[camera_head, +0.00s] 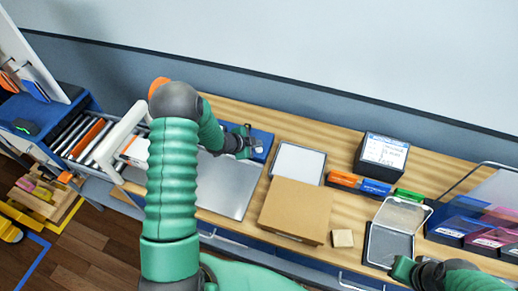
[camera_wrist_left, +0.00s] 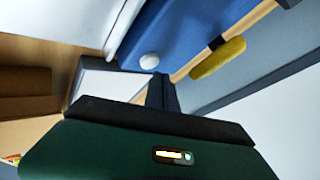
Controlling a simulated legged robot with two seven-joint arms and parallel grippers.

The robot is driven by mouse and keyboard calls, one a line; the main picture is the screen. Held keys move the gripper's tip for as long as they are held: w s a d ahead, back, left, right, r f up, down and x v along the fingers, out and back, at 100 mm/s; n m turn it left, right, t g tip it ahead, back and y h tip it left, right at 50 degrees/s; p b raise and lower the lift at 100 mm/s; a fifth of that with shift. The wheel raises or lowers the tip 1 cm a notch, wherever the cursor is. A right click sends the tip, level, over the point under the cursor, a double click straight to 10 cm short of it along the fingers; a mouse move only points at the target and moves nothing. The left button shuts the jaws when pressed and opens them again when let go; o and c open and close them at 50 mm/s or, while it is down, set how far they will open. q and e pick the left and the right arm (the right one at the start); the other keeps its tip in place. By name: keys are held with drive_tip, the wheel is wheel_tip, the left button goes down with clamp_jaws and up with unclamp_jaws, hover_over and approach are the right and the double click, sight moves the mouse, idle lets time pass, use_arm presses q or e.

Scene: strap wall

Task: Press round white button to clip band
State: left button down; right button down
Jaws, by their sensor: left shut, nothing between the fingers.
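The round white button (camera_wrist_left: 149,61) sits on a blue panel (camera_wrist_left: 195,28) in the left wrist view. In the head view the button (camera_head: 258,149) shows small on the blue panel (camera_head: 268,138), just right of my left gripper (camera_head: 246,141). My left gripper is shut and empty, close to the button; I cannot tell whether it touches. In the wrist view its dark finger (camera_wrist_left: 158,92) points toward the button. My right gripper (camera_head: 408,268) is partly in view at the lower right, its jaws unclear. I cannot make out the band.
A cardboard box (camera_head: 296,211), white tray (camera_head: 298,163) and black label box (camera_head: 381,157) stand on the wooden table right of the panel. A grey plate (camera_head: 228,190) lies in front. A white arch (camera_head: 118,135) stands over rollers at left. A yellow piece (camera_wrist_left: 217,58) lies beyond the button.

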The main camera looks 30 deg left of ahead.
sight(257, 151)
idle(0.3)
use_arm(q)
drive_tip(key=shift+f, duration=0.35)
drive_tip(key=shift+s+d+f+b, duration=0.1)
drive_tip(key=shift+f+b, duration=0.4)
drive_tip(key=shift+b, duration=0.2)
idle(0.3)
drive_tip(key=shift+r, duration=0.15)
drive_tip(key=shift+r+p, duration=0.8)
drive_tip(key=shift+p, duration=0.05)
drive_tip(key=shift+r, duration=0.1)
wheel_tip(257, 151, up, 5)
drive_tip(key=p, duration=0.4)
idle(0.5)
